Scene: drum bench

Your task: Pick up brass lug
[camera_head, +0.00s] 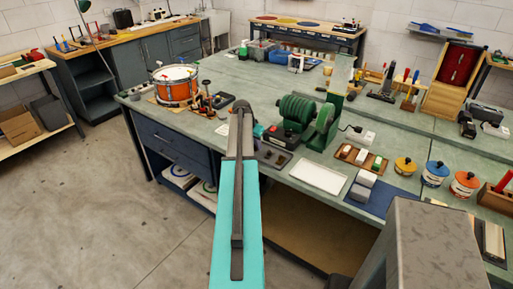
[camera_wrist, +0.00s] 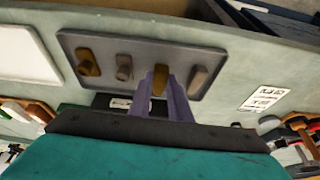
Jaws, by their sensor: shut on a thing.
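In the wrist view my gripper (camera_wrist: 160,96) has its two purple fingers closed on a brass lug (camera_wrist: 159,79), whose upper part shows between the fingertips. The lug is in front of a grey tray (camera_wrist: 148,48); I cannot tell whether it still touches the tray. A second brass-coloured lug (camera_wrist: 88,62) lies in the tray at the left. A grey lug (camera_wrist: 124,67) and a grey-brown lug (camera_wrist: 198,81) lie on either side of the held one. In the head view my arm hides the fingertips, and part of the dark tray (camera_head: 263,154) shows right of it.
A white tray (camera_head: 318,177) lies to the right on the green bench. A green machine (camera_head: 300,112) stands behind the lug tray. An orange drum (camera_head: 176,86) is at the back left. A printed card (camera_head: 223,129) lies left of my arm.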

